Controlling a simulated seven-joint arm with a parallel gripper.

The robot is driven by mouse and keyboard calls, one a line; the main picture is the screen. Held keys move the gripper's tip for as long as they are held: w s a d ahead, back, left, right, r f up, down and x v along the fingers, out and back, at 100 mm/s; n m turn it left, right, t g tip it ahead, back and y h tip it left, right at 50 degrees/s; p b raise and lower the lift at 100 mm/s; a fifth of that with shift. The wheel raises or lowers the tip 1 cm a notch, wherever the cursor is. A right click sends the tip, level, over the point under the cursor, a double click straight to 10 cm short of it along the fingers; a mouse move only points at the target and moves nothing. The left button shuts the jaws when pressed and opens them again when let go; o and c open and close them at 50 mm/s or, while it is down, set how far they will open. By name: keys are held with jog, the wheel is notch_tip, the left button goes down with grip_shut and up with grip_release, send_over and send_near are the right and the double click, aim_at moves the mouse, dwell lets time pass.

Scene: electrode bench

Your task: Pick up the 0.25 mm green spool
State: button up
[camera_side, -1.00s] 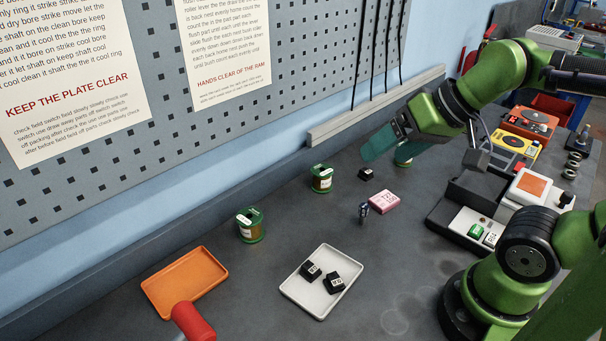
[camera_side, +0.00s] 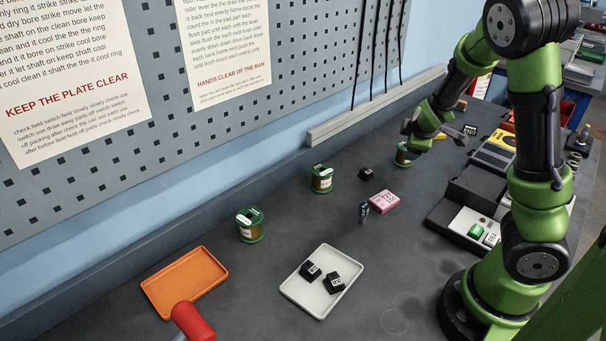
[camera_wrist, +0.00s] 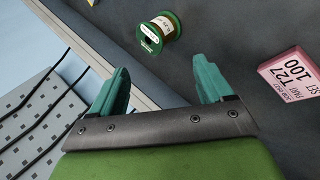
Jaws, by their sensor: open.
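Three green-flanged spools stand in a row on the bench in the side view: a near one (camera_side: 249,226), a middle one (camera_side: 321,179) and a far one (camera_side: 403,158). Their labels are too small to read, so I cannot tell which is 0.25 mm. My gripper (camera_wrist: 163,82) is open and empty, its two teal fingers apart. In the side view its end is just above the far spool, partly covering it. The wrist view shows one spool (camera_wrist: 160,34) beyond the fingertips, untouched, with a white label on top; it appears to be the far one.
A pink box (camera_side: 384,202) and a small dark upright piece (camera_side: 363,212) stand right of the middle spool, with a black cube (camera_side: 366,173) behind. A white tray (camera_side: 292,292) holds black blocks beside an orange tray (camera_side: 185,282). The pegboard wall (camera_side: 300,60) runs behind.

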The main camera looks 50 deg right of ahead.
jog(key=d+r+n+h, duration=0.1)
jog(key=d+n+h, duration=0.1)
jog(key=d+n, duration=0.15)
notch_tip(320, 180, up, 18)
jog(key=n+t+h, duration=0.5)
jog(key=n+t, duration=0.1)
jog(key=n, duration=1.1)
send_over(399, 160)
jog(key=s, duration=0.2)
jog(key=shift+m, duration=0.35)
notch_tip(399, 160, down, 28)
jog(key=shift+r, duration=0.2)
jog(key=shift+x, duration=1.15)
jog(key=shift+w+d+r, duration=0.1)
jog(key=shift+w+d, duration=0.1)
jog(key=shift+d, duration=0.1)
